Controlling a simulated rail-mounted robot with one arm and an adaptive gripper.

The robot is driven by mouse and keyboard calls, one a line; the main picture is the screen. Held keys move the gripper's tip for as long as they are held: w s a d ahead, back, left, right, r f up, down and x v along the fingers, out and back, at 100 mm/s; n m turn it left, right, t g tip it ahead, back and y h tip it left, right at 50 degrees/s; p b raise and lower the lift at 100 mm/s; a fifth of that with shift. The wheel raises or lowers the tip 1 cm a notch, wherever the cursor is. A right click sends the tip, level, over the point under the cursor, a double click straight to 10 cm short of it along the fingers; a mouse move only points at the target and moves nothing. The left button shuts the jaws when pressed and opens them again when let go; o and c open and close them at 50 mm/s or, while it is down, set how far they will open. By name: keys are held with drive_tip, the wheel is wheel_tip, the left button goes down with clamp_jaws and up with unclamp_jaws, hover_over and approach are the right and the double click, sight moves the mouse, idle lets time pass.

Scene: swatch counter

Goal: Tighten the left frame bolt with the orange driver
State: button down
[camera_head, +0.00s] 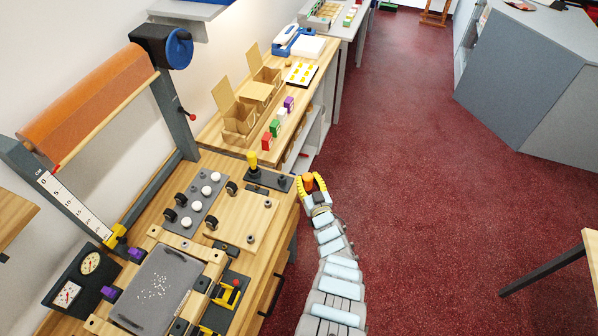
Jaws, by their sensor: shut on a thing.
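My gripper (310,182) is at the right edge of the wooden bench, with its yellow fingers shut around an orange piece (309,180). This looks like the handle of the orange driver; its shaft and tip are hidden. A light wooden frame (212,254) surrounds a grey panel with white specks (158,288) at the lower left, well away from my gripper. Small bolt-like heads show on a wooden plate (238,222) between them. I cannot tell which one is the left frame bolt.
A dark holder with an upright yellow handle (252,160) stands just left of my gripper. White and black knobs (188,222) fill the bench middle. An orange roll (90,98) on a grey stand rises at left. The red floor (420,220) is open at right.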

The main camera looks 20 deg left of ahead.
drive_tip(key=shift+w+d+f, duration=0.1)
drive_tip(key=shift+d+f, duration=0.05)
drive_tip(key=shift+d, duration=0.25)
drive_tip(key=shift+d+f+t+h, duration=0.15)
drive_tip(key=shift+d+t+h, duration=0.15)
drive_tip(key=shift+d+h, duration=0.15)
drive_tip(key=shift+d+f+m, duration=0.15)
drive_tip(key=shift+d+m, duration=0.1)
drive_tip(key=shift+m, duration=0.05)
drive_tip(key=shift+d, duration=0.1)
idle(0.4)
drive_tip(key=shift+w+d+h, duration=0.1)
drive_tip(key=shift+d+h, duration=0.15)
drive_tip(key=shift+d, duration=0.15)
drive_tip(key=shift+d+f, duration=0.1)
drive_tip(key=shift+f, duration=0.05)
drive_tip(key=shift+d+m, duration=0.3)
drive_tip(key=shift+d, duration=0.15)
idle(0.4)
drive_tip(key=shift+d+f+t+h, duration=0.15)
drive_tip(key=shift+d+t+h, duration=0.15)
